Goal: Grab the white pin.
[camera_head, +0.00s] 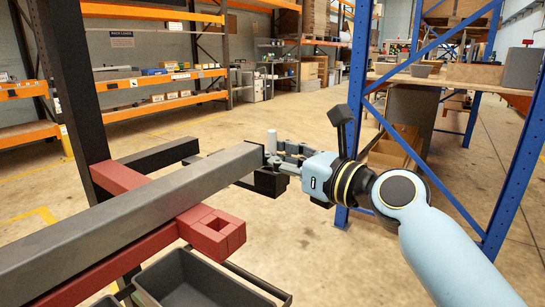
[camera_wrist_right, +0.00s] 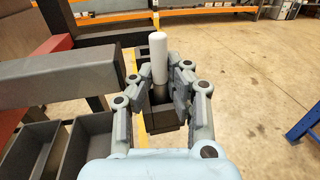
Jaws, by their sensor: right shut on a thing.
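The white pin (camera_head: 271,140) stands upright at the end of the grey beam (camera_head: 130,225) in the head view. In the right wrist view the pin (camera_wrist_right: 158,58) rises between the two fingertips of my right gripper (camera_wrist_right: 160,88), with a dark part below its white body. My right gripper (camera_head: 280,159) reaches in from the right and is shut on the pin, with its fingers on either side of the lower part. The fingers hide some of the pin's lower end. My left gripper is not in view.
A black block (camera_head: 270,184) is below the gripper at the beam's end. Red blocks (camera_head: 215,231) and a grey bin (camera_head: 190,280) are nearer on the left. A blue rack post (camera_head: 352,100) stands behind my right arm. Open floor lies below the arm.

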